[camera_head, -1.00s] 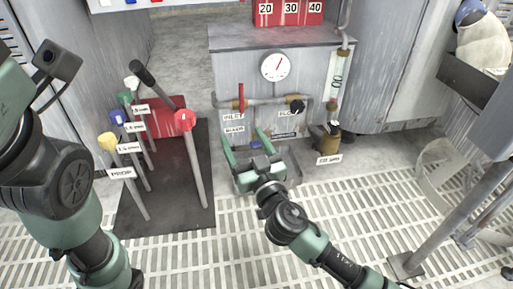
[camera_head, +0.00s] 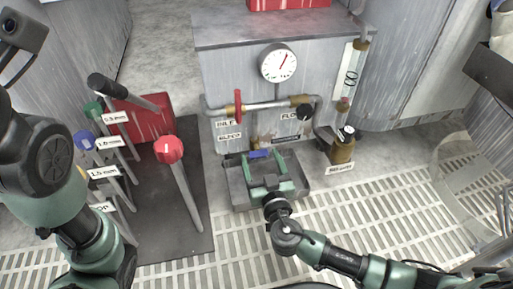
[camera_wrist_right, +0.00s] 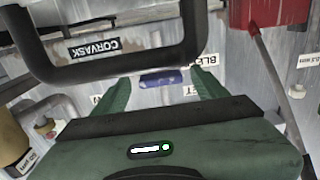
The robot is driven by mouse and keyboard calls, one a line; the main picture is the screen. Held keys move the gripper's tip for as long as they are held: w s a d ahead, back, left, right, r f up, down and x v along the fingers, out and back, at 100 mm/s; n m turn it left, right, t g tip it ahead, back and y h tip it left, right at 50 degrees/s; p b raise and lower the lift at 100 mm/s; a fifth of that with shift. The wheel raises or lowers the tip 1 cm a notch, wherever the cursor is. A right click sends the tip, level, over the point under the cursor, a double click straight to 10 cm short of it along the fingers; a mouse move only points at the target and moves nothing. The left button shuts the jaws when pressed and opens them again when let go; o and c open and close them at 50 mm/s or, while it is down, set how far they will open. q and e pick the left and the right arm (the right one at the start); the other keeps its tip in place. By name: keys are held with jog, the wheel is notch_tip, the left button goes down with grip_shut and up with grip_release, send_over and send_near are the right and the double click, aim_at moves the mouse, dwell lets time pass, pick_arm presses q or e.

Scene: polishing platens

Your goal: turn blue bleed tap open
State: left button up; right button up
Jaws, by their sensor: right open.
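The blue bleed tap (camera_head: 260,153) is a small blue handle low on the front of the grey cabinet, below the inlet pipe and just above a grey tray (camera_head: 236,196). In the wrist view the blue tap (camera_wrist_right: 161,78) appears between the two green fingers, beyond their tips. My right gripper (camera_head: 265,162) is open and empty, over the tray, its fingers pointing at the tap with one on each side. I cannot tell whether either finger touches it. My left arm shows at the left, but its gripper is not visible.
A red-handled inlet valve (camera_head: 238,106) and a black knob (camera_head: 305,112) sit on the pipe above, under a gauge (camera_head: 278,62). A brass bottle (camera_head: 343,148) stands right of the tray. Several coloured levers, one red-knobbed (camera_head: 169,150), stand at left.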

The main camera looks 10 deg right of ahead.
jog(key=shift+w, duration=0.2)
jog(key=c, duration=1.4)
jog(key=shift+n, duration=2.9)
jog(key=o, duration=1.4)
jog(key=shift+s, duration=0.1)
